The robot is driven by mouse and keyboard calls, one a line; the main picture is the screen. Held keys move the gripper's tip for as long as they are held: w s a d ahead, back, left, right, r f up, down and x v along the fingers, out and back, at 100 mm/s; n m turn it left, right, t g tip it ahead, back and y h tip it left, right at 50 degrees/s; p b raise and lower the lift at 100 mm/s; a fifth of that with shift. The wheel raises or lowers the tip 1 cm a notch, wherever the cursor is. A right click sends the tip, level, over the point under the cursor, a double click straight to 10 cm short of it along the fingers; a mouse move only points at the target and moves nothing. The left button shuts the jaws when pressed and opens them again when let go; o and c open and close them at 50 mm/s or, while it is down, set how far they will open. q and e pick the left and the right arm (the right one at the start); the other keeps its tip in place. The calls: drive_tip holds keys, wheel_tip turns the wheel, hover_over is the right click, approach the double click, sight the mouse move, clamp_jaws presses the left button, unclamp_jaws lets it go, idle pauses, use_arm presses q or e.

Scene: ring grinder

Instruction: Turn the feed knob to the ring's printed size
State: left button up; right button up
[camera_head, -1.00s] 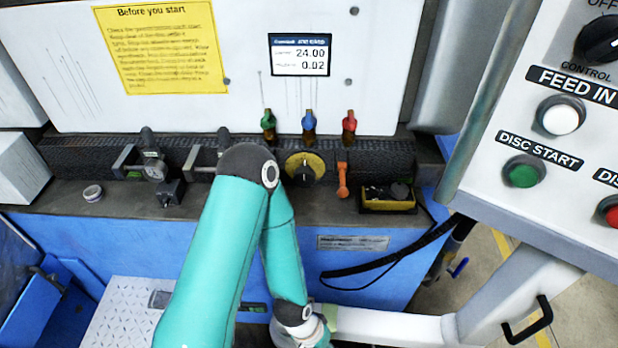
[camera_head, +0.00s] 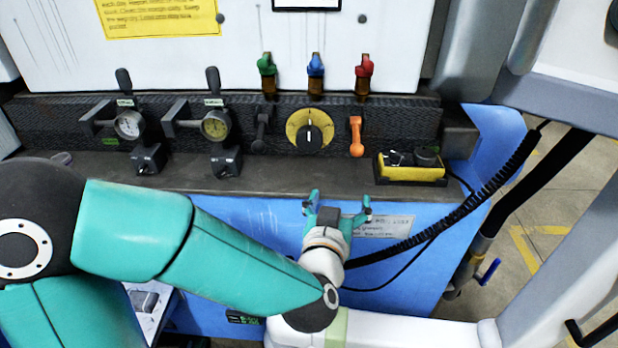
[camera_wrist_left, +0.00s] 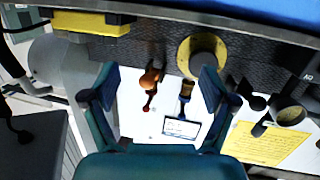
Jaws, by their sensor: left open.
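The feed knob (camera_head: 309,131) is a black knob on a round yellow dial, set in the dark front rail of the machine. Its dial also shows in the left wrist view (camera_wrist_left: 203,50), partly behind a finger. My left gripper (camera_head: 338,198) is open and empty, below and slightly right of the knob, apart from it, fingers pointing up toward the rail. Its two fingers frame the left wrist view (camera_wrist_left: 158,88). A small ring (camera_head: 62,158) lies on the ledge at far left, partly hidden by my arm; its print is unreadable. My right gripper is out of view.
An orange lever (camera_head: 356,136) stands just right of the knob and a dark lever (camera_head: 262,132) just left. Green, blue and red valves (camera_head: 315,72) sit above. Two gauges (camera_head: 215,125) are left.

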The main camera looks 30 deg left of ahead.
use_arm(q)
drive_tip(key=s+a+r+n+y+b, duration=0.3)
drive_tip(key=s+a, duration=0.1)
drive_tip(key=s, duration=0.1)
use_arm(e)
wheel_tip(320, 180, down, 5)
use_arm(q)
drive_tip(key=y+p, duration=0.1)
drive_tip(key=p, duration=1.1)
approach(309, 142)
drive_tip(key=shift+x, duration=1.1)
drive_tip(key=p+x, duration=0.1)
drive_tip(key=x, duration=0.5)
drive_tip(key=shift+w+a, duration=0.1)
drive_tip(key=shift+x, duration=0.85)
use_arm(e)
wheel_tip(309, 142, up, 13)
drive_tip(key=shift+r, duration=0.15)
use_arm(q)
drive_tip(key=c, duration=1.2)
drive_tip(key=shift+o, duration=0.2)
